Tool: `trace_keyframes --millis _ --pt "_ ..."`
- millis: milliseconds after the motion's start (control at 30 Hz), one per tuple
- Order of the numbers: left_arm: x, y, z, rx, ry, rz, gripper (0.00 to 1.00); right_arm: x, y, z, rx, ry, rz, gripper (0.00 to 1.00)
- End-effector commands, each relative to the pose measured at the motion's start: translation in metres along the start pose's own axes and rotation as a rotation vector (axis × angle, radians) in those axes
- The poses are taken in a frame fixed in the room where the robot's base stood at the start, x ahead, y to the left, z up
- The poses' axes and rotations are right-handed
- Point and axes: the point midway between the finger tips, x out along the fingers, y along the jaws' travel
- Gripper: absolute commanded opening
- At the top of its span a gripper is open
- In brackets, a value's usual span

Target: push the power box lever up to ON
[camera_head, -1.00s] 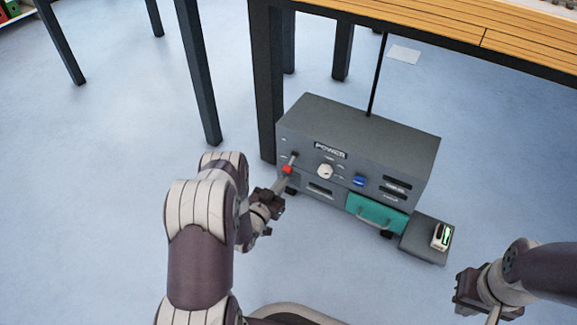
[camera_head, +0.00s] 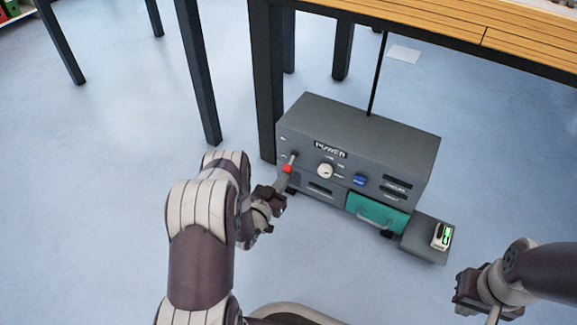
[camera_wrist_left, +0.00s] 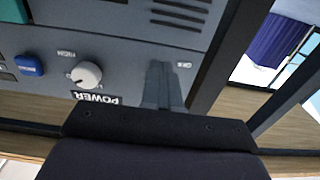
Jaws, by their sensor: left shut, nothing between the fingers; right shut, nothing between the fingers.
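The grey power box (camera_head: 350,135) stands on the floor under the table, with its "POWER" label on the front; it also fills the upper part of the left wrist view (camera_wrist_left: 130,40). Its lever (camera_head: 287,168) has a red grip and sits at the left of the front, slanting out toward me. My left gripper (camera_head: 281,181) is shut, with its fingertips right at or just under the red grip; contact cannot be told. My right gripper (camera_head: 466,292) is shut, away at the lower right.
The box front also has a white knob (camera_head: 325,171), a blue button (camera_head: 359,181) and a teal drawer (camera_head: 376,213). A small grey platform (camera_head: 424,243) with a green-lit device (camera_head: 441,235) is at its right. Dark table legs (camera_head: 267,90) stand behind and left. Open floor lies in front.

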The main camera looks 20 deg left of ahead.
Motion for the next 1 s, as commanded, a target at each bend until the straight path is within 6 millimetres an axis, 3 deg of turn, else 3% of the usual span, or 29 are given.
trace_keyframes --millis 467,1000 --pt "0.008 0.000 -0.001 0.000 0.000 0.000 0.00 0.001 0.000 0.000 0.000 0.000 0.000 0.00" --pt "0.008 0.000 -0.023 0.000 0.000 0.000 0.00 -0.018 0.000 -0.002 0.000 0.000 0.000 0.00"
